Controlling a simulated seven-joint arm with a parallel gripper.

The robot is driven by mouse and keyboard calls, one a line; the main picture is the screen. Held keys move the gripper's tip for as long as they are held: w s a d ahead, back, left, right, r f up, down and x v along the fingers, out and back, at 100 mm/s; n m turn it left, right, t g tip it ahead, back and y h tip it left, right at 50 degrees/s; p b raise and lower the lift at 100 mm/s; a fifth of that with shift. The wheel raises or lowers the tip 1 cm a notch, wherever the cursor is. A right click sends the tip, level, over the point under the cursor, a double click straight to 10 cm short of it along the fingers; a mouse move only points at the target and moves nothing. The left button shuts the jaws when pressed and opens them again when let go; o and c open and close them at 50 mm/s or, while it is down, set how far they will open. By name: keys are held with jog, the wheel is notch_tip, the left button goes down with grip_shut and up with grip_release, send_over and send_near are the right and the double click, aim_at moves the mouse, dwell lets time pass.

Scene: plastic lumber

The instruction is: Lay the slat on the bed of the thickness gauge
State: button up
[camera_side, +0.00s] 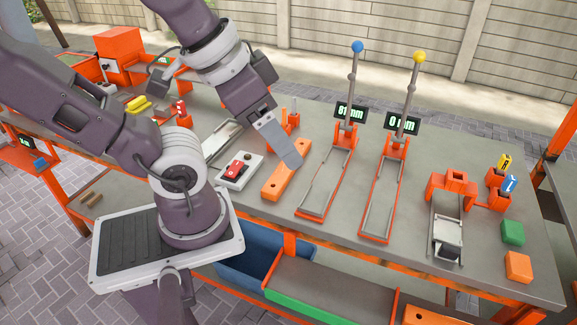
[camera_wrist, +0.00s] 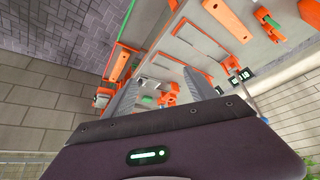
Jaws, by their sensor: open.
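A flat orange bar with holes (camera_side: 281,184), which I take to be the slat, lies on the grey bench in the side view. Two orange-framed lever gauges stand to its right. One has a blue knob, a reading of about 81 mm and a long narrow bed (camera_side: 313,213); the other has a yellow knob, a 0 mm reading and a similar bed (camera_side: 372,238). I cannot tell which is the thickness gauge. My gripper (camera_side: 291,157) appears over the bar's far end, height unclear. In the wrist view my gripper (camera_wrist: 160,80) has its fingers apart with nothing between them.
A white box with a red switch (camera_side: 236,168) sits left of the bar. An orange fixture with a pale carriage (camera_side: 446,235) stands at the right, near green (camera_side: 512,232) and orange blocks (camera_side: 518,267). A blue bin (camera_side: 250,268) is below the front edge.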

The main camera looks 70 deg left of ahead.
jog(key=w+a+f+n+g+y, duration=0.1)
jog(key=w+a+f+n+g, duration=0.2)
jog(key=w+a, duration=0.35)
jog(key=w+a+f+n+g, duration=0.1)
jog(key=w+a+f+n, duration=0.2)
jog(key=w+a+f, duration=0.4)
jog(key=a+f+n, duration=0.1)
jog(key=a+f, duration=0.2)
jog(key=a, duration=0.1)
jog(key=s+a+f+n+g, duration=0.1)
jog(key=a+f, duration=0.2)
jog(key=a, duration=0.1)
jog(key=s+a+f+n+h, duration=0.1)
jog(key=a+f, duration=0.3)
jog(key=shift+a+f+g, duration=0.1)
jog(key=shift+a+g, duration=0.2)
jog(key=shift+a, duration=0.1)
jog(key=f, duration=0.7)
jog(key=shift+w+f, duration=0.15)
jog(key=shift+w, duration=0.15)
grip_shut()
